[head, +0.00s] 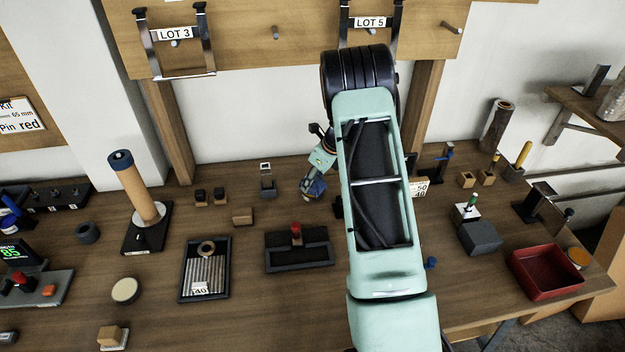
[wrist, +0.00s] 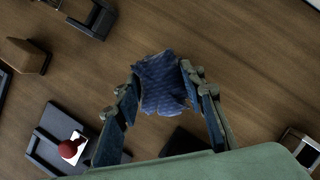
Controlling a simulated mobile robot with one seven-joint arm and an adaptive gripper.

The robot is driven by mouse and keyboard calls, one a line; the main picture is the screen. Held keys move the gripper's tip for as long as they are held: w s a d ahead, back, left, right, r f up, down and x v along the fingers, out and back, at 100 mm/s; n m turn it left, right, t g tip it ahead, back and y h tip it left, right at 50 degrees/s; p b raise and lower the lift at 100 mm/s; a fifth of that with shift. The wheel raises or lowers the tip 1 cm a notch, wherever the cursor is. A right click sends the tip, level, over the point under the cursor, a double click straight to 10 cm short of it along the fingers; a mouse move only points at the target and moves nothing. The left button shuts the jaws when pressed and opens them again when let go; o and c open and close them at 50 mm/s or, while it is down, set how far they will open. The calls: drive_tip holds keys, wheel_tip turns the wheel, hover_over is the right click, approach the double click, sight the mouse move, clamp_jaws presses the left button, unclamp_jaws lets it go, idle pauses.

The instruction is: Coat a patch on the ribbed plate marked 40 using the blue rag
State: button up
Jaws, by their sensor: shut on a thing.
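The ribbed plate (head: 219,272) lies in a dark frame on the bench, left of centre in the head view. Its white label appears to read 40, and a brown ring lies near its far end. My gripper (head: 316,186) is above the back of the bench, right of and beyond the plate, partly hidden by my arm in the head view. In the wrist view my gripper (wrist: 161,80) is shut on the crumpled blue rag (wrist: 162,88), which sits between the fingertips. The rag also shows small in the head view (head: 314,190). The plate is not visible in the wrist view.
A dark tray with a red-knobbed piece (head: 297,259) stands right of the plate. A wooden block (head: 242,216) and small dark blocks lie behind it. A tall roller on a stand (head: 138,188) rises to the left. A red bin (head: 545,286) is far right.

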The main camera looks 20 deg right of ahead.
drive_tip(key=shift+f+b, duration=0.35)
drive_tip(key=shift+f, duration=0.25)
idle(1.6)
drive_tip(key=shift+r, duration=0.1)
drive_tip(key=shift+r+p, duration=2.55)
drive_tip(key=shift+r, duration=0.95)
drive_tip(key=shift+a, duration=0.1)
drive_tip(key=shift+s+a+n, duration=0.2)
drive_tip(key=shift+a+n, duration=0.05)
drive_tip(key=shift+n, duration=0.05)
drive_tip(key=s+a+r+n+g, duration=0.2)
drive_tip(key=s+a+n, duration=0.2)
drive_tip(key=n, duration=0.5)
drive_tip(key=s+a+r+n+g+h, duration=0.1)
drive_tip(key=s+a+r+n+g, duration=0.2)
drive_tip(key=s+n, duration=0.6)
drive_tip(key=s+a+r+n+g+h, duration=0.1)
drive_tip(key=s+a+r+n+g, duration=0.2)
drive_tip(key=n, duration=0.7)
drive_tip(key=s+a, duration=0.2)
drive_tip(key=s, duration=0.2)
drive_tip(key=shift+a+n, duration=0.3)
drive_tip(key=shift+n, duration=0.1)
